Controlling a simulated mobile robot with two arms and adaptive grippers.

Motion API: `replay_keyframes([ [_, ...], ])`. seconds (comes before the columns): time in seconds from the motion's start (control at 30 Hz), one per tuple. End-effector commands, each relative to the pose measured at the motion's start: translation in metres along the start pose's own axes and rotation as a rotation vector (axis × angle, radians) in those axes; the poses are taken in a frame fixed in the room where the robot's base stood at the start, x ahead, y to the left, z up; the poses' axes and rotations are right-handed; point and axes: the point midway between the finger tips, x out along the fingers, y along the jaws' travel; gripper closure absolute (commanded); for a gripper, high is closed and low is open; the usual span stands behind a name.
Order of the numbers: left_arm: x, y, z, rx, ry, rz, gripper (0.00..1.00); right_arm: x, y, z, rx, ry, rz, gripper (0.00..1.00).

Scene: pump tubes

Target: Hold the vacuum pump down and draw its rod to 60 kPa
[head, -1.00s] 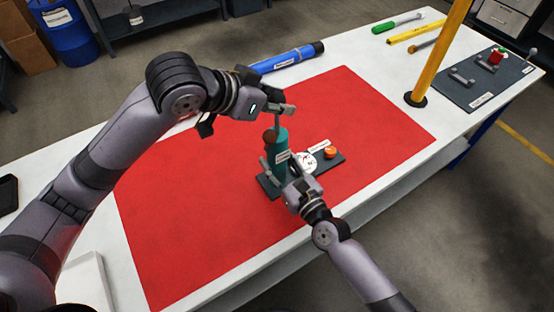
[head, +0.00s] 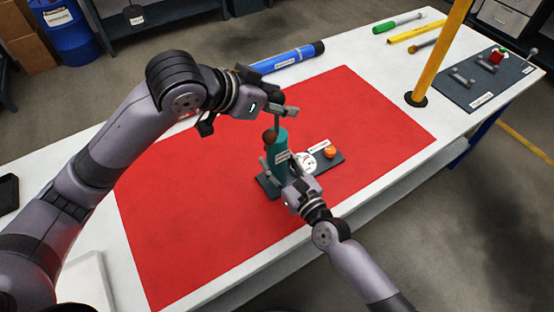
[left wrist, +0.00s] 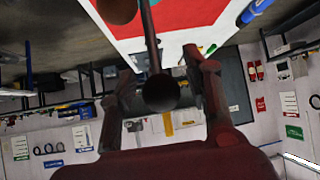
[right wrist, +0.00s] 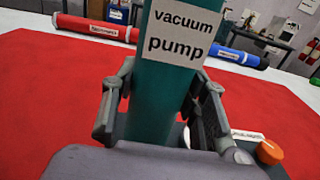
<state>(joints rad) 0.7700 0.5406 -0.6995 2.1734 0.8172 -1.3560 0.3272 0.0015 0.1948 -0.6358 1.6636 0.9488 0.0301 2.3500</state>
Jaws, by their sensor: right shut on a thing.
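The teal vacuum pump (head: 281,163) stands upright on a dark base plate on the red mat. Its label shows in the right wrist view (right wrist: 180,32). A thin rod (head: 277,122) rises from its top. A white gauge dial (head: 307,162) lies beside it; its reading is too small to tell. My right gripper (right wrist: 155,105) is shut on the pump's body, low down. My left gripper (head: 288,112) is at the rod's top. In the left wrist view its spread fingers (left wrist: 160,75) stand either side of the rod's dark round end (left wrist: 161,93).
An orange knob (head: 330,152) sits on the base plate. A yellow post (head: 437,55) stands on the right of the white table. A blue tube (head: 290,58) lies behind the red mat (head: 200,240), which is mostly clear.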

Motion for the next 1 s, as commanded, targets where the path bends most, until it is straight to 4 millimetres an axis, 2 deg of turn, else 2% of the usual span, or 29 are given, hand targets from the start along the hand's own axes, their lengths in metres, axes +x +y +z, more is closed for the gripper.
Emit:
replay_keyframes([
  [0.13,0.0,0.001,0.0,0.0,0.0,0.001,0.43,0.0,-0.001,0.0,0.001,0.0,-0.002,1.0],
  [0.47,-0.003,0.001,-0.001,0.001,0.002,0.001,0.43,0.0,-0.002,0.001,0.001,-0.001,-0.003,1.0],
  [1.0,-0.056,0.0,0.0,0.003,0.002,0.0,0.43,0.0,-0.002,0.001,0.001,-0.002,-0.003,1.0],
])
